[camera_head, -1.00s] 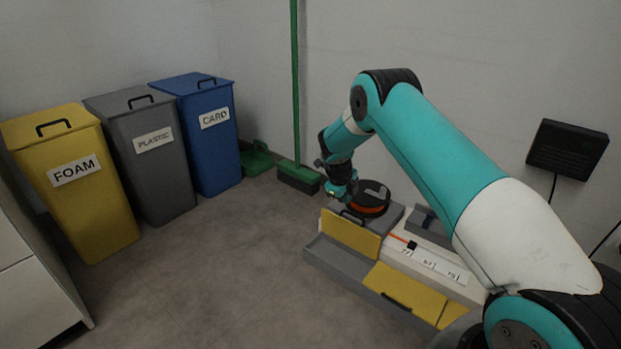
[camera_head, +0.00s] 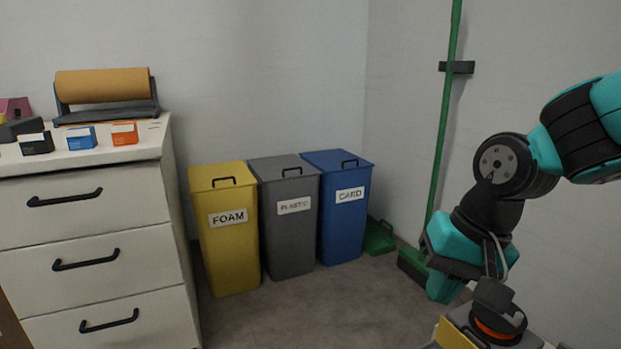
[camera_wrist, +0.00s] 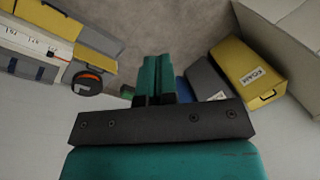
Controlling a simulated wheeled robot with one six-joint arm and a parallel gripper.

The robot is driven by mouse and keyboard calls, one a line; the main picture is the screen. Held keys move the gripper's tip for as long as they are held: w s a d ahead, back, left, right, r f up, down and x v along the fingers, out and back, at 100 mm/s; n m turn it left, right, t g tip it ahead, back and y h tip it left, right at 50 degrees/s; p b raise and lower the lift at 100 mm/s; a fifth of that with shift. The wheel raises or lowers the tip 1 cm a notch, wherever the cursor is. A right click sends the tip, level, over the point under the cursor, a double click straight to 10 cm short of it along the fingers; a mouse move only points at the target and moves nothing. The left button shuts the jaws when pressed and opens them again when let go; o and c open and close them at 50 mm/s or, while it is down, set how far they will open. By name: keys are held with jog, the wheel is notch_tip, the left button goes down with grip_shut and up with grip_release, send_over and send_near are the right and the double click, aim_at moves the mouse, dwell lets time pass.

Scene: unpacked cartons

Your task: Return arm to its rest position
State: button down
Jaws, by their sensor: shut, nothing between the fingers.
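My arm reaches in from the right in the head view, bent at a black joint, with its end hanging down. My gripper (camera_wrist: 157,78) shows in the wrist view as two teal fingers side by side, closed together with nothing between them. In the head view its tips are hard to make out near the teal wrist. A black and orange round object (camera_head: 497,314) sits on a grey box top below the wrist, and it also shows left of the fingers in the wrist view (camera_wrist: 88,82).
Yellow FOAM (camera_head: 231,255), grey PLASTIC (camera_head: 289,240) and blue CARD (camera_head: 342,225) bins stand along the wall. A white drawer unit (camera_head: 90,230) bears a brown roll (camera_head: 103,85) and small boxes. A green broom (camera_head: 447,120) leans near the corner. The floor before the bins is clear.

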jog(key=s+a+r+n+g+y+p, duration=0.15)
jog(key=s+r+n, duration=0.25)
jog(key=s+n, duration=0.75)
notch_tip(320, 180, up, 37)
jog(key=s+m+p, duration=0.1)
jog(key=m+p, duration=0.2)
jog(key=p, duration=3.4)
jog(key=shift+s+a+r+p, duration=0.2)
jog(key=shift+s+a+p, duration=0.15)
jog(key=shift+a+p, duration=0.1)
